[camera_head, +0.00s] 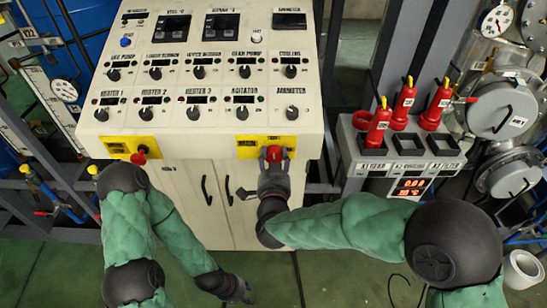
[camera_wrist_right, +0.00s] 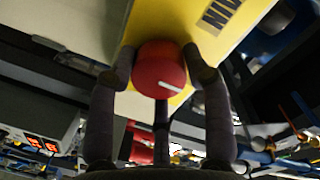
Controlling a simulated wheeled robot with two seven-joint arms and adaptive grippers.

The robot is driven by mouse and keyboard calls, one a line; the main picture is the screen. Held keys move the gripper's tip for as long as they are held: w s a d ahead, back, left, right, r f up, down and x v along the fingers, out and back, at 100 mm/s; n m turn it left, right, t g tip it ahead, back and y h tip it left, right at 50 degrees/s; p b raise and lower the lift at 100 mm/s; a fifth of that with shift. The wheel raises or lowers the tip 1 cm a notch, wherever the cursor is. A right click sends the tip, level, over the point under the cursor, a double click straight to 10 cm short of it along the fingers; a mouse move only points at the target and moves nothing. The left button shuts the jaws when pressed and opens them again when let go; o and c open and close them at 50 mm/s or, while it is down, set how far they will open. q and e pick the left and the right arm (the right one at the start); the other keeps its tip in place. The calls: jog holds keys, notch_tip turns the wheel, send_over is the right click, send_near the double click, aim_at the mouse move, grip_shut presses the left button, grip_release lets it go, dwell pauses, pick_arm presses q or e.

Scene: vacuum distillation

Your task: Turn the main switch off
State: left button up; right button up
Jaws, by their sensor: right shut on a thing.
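The main switch (camera_head: 273,153) is a red round knob on a yellow plate (camera_head: 246,148) at the lower right of the cream control panel's front. My right gripper (camera_head: 274,164) is at the knob from below. In the right wrist view the knob (camera_wrist_right: 160,70) sits between the fingers of my right gripper (camera_wrist_right: 160,75), one on each side and touching it. A short white mark on the knob points toward the lower left to right. My left gripper (camera_head: 240,288) is low over the floor, away from the panel; its fingers are too small to judge.
The cream panel (camera_head: 215,128) has rows of black knobs and small displays. A second red knob (camera_head: 140,157) is on a yellow plate at its left. Red-handled tools (camera_head: 403,103) stand in a rack at the right. Green floor (camera_head: 240,270) lies in front.

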jog(key=o, duration=1.1)
jog(key=shift+w+d+r, duration=0.15)
jog(key=shift+d+r, duration=0.05)
jog(key=shift+r, duration=0.2)
jog(key=shift+o, duration=0.2)
jog(key=shift+f, duration=0.1)
jog(key=s, duration=1.2)
jog(key=shift+r, duration=0.4)
jog(key=w+d+f+n+g+y, duration=0.1)
jog(key=d+f+n+g, duration=0.2)
jog(key=f, duration=1)
jog(key=w+d+f+n+g+y, duration=0.15)
jog(key=f+g, duration=0.45)
jog(key=f, duration=0.7)
jog(key=s+d+f+g, duration=0.2)
jog(key=s+f+g, duration=0.1)
jog(key=s+f, duration=0.5)
jog(key=s+d+f+g+y, duration=0.1)
jog(key=s+d+f+g, duration=0.2)
jog(key=s+f, duration=0.5)
jog(key=shift+f+g, duration=0.25)
jog(key=shift+g, duration=0.55)
